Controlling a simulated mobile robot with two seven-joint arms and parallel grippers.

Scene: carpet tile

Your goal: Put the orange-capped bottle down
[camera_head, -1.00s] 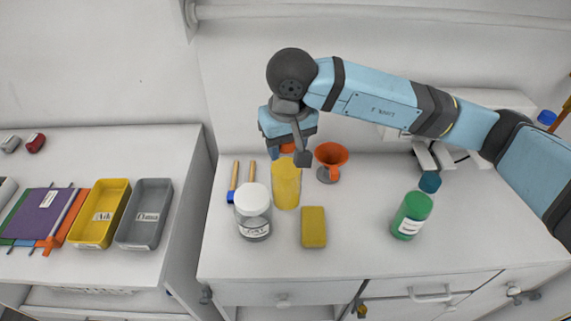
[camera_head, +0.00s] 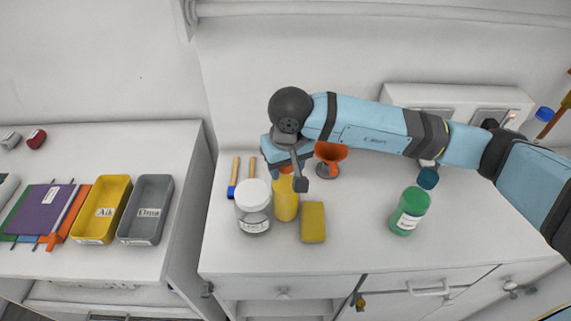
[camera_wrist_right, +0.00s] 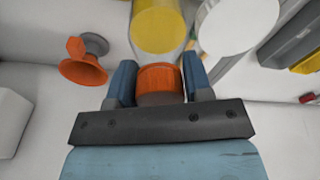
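The orange-capped bottle has a yellow body (camera_head: 287,203) and stands upright on or just above the counter, close beside the white-lidded jar. I cannot tell if its base touches the counter. My right gripper (camera_head: 286,172) points down at its top. In the right wrist view the orange cap (camera_wrist_right: 160,78) sits between the two blue-grey fingers (camera_wrist_right: 160,88), which touch its sides, and the yellow body (camera_wrist_right: 158,28) shows beyond it. My left gripper is not in view.
The white-lidded jar (camera_head: 253,208) is left of the bottle, the yellow sponge-like block (camera_head: 313,222) right. An orange funnel (camera_head: 330,155) stands behind; a green bottle (camera_head: 410,212) is farther right. Trays (camera_head: 102,212) lie on the left counter. Counter between block and green bottle is clear.

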